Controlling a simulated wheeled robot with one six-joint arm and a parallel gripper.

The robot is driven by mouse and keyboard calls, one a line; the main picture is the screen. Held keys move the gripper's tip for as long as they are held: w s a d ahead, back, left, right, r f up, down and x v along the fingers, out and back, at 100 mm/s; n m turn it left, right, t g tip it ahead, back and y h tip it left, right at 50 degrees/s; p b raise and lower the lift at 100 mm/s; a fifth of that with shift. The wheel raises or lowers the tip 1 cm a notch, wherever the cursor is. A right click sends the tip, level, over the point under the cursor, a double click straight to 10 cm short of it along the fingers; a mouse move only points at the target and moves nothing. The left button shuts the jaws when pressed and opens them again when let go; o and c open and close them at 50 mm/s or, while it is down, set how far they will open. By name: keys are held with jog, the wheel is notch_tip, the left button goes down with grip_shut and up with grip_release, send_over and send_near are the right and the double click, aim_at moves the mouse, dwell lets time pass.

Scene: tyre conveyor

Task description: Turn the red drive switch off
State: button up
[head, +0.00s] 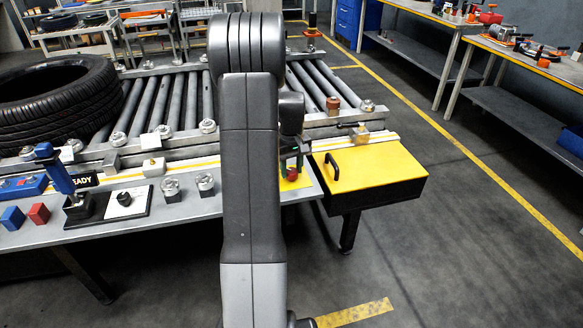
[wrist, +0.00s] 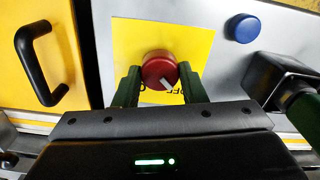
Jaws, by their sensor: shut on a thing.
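The red drive switch (wrist: 158,67) is a round red knob on a yellow plate (wrist: 135,35) in the wrist view. A white pointer line on it slants down and to the right, and lettering beside it is partly hidden by my gripper. My gripper (wrist: 159,80) has its two dark green fingers on either side of the knob, shut on it. In the head view the red switch (head: 292,174) shows small at the right end of the bench, with my gripper (head: 291,160) over it, largely hidden by my arm.
A blue button (wrist: 243,28) and a black block (wrist: 280,75) are right of the switch in the wrist view. A yellow-topped box (head: 375,165) with a black handle (head: 333,167) adjoins the bench. A tyre (head: 60,95) lies left of the rollers (head: 172,100). The floor at right is clear.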

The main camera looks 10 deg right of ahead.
aim_at(291, 170)
dwell(0.3)
jog(key=o, duration=1)
notch_tip(291, 170, up, 14)
jog(key=shift+f, duration=0.1)
notch_tip(291, 170, down, 14)
jog(key=shift+r, duration=0.1)
dwell(0.4)
